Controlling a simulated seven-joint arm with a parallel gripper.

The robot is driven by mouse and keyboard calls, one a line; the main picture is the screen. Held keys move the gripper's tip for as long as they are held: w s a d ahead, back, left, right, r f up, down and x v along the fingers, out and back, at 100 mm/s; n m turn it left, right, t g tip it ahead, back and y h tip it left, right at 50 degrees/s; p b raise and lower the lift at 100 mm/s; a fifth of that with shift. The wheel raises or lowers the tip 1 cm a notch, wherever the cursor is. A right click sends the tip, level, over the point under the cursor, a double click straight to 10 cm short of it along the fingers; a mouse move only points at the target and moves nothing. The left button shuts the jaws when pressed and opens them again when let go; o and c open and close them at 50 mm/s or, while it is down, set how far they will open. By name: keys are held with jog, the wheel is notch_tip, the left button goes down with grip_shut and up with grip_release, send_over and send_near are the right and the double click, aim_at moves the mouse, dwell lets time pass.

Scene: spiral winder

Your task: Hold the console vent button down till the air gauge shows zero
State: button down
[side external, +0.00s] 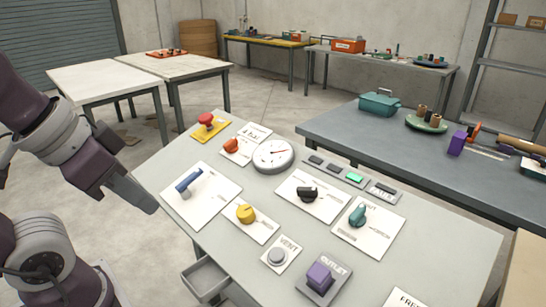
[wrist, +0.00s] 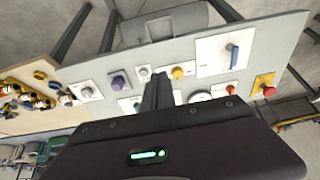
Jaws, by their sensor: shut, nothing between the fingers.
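The console (side external: 225,250) is a tilted grey panel. The vent button (side external: 278,256) is a round grey-white cap on a white plate labelled VENT, near the panel's lower edge. It also shows in the wrist view (wrist: 143,73), just left of my fingertips. The air gauge (side external: 273,156) is a white round dial in the panel's upper part; its red needle points right, and its figures are too small to read. My gripper (side external: 147,204) is shut and empty, off the panel's left edge in the side view, apart from the button. Its fingers show in the wrist view (wrist: 158,80).
A blue lever (side external: 188,181), yellow knob (side external: 246,213), black knob (side external: 307,193), teal knob (side external: 357,215) and purple OUTLET block (side external: 320,276) stand up from the panel. A red mushroom button (side external: 206,119) is at the far left. An open drawer (side external: 205,279) hangs below the front edge.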

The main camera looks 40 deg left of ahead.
dwell(0.3)
jog(key=n+t+y, duration=0.5)
jog(key=n+y, duration=0.1)
jog(key=n, duration=2.9)
send_over(276, 255)
jog(key=s, duration=0.5)
notch_tip(276, 255, down, 9)
jog(key=shift+w+d+f, duration=0.15)
jog(key=shift+d, duration=0.1)
jog(key=shift+w+f, duration=0.45)
jog(key=shift+f, duration=0.95)
jog(key=shift+w+f, duration=0.45)
jog(key=shift+f, duration=0.95)
jog(key=shift+w+f, duration=0.45)
jog(key=shift+f, duration=0.95)
jog(key=shift+f, duration=0.1)
